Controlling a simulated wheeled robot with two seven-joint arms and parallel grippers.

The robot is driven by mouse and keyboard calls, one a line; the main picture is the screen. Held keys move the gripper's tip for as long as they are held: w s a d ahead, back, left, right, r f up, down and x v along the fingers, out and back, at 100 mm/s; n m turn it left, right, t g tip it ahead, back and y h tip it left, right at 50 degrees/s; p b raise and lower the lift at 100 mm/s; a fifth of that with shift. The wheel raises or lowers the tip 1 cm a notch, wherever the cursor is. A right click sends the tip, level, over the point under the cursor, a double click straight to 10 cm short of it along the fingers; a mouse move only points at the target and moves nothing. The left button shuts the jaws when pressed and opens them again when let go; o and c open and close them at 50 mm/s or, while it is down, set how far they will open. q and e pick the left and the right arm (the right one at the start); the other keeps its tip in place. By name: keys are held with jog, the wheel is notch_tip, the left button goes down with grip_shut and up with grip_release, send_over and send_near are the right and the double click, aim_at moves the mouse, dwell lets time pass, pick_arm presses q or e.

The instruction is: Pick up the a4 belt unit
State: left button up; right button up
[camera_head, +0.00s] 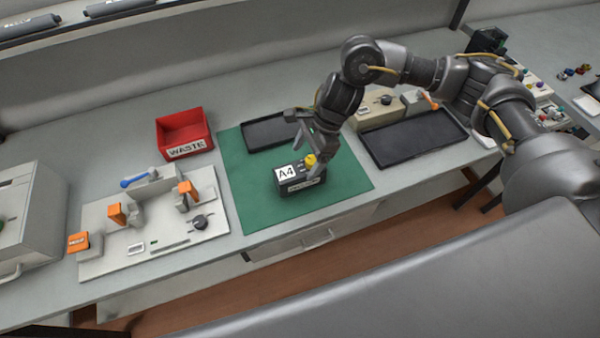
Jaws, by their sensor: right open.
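The A4 belt unit (288,182) is a dark box with a white "A4" label on top, a smaller label on its front side and a yellow knob. It sits on the green mat (255,216) near the middle of the bench. My right gripper (307,160) is open and reaches down from the upper right. Its fingers are at the far right end of the unit, close to the yellow knob. I cannot tell whether they touch it. My left gripper is not in view.
A red waste bin (184,133) stands behind left. A white fixture board (160,246) with orange clamps lies left. A black tray (270,131) lies behind the unit, and a larger black tray (414,138) lies right. The mat's front part is clear.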

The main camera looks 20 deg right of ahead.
aim_at(301, 167)
jog(key=shift+f, duration=0.1)
jog(key=p+x, duration=0.2)
jog(key=x, duration=0.2)
jog(key=shift+d+f+p, duration=0.15)
jog(key=shift+f+p, duration=0.1)
jog(key=shift+p, duration=0.1)
jog(key=shift+f, duration=0.3)
jog(key=c, duration=1.4)
jog(key=shift+r, duration=0.15)
